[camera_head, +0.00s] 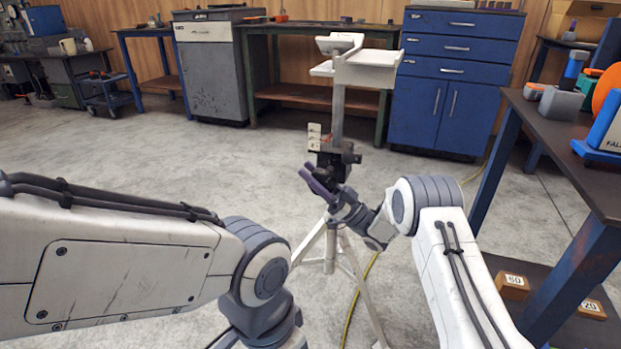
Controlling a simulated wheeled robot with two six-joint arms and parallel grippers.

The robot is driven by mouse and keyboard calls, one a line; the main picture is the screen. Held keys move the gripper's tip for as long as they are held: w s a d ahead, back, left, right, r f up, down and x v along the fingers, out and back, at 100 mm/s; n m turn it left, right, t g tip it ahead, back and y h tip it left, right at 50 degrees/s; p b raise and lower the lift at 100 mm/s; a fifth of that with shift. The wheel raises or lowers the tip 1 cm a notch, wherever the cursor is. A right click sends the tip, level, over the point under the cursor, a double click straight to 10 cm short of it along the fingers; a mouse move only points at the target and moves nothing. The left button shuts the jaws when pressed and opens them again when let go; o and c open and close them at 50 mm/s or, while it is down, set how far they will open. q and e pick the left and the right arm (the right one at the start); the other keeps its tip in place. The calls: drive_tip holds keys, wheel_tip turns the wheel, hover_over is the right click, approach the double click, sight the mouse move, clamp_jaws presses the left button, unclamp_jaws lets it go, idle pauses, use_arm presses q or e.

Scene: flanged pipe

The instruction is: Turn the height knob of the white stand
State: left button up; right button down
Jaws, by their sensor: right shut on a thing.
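The white stand (338,105) stands upright in the middle of the view. It has a white tray-like top, a pole, a dark clamp block partway down and white splayed legs. My right gripper (317,184) is at the front of the dark block, with its purple-grey fingers pointing up and left. It is shut on the height knob, which is mostly hidden between the fingers and hard to tell from the dark parts around it. My left arm reaches in from the left, and its gripper is out of view below the bottom edge.
A dark workbench (560,140) with blue legs and several items on top stands at the right. A yellow cable (362,290) lies on the floor near the stand. A blue cabinet (445,95) and a green bench are behind. The floor left of the stand is clear.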

idle(0.3)
drive_tip(key=c, duration=0.6)
unclamp_jaws()
drive_tip(key=shift+o, duration=0.2)
drive_tip(key=shift+d+f, duration=0.35)
drive_tip(key=shift+d, duration=0.1)
drive_tip(key=shift+s+d+f+p, duration=0.2)
drive_tip(key=shift+d+f+p, duration=0.15)
drive_tip(key=shift+d+f, duration=0.15)
drive_tip(key=b+v, duration=0.8)
drive_tip(key=b, duration=0.7)
drive_tip(key=shift+r, duration=0.1)
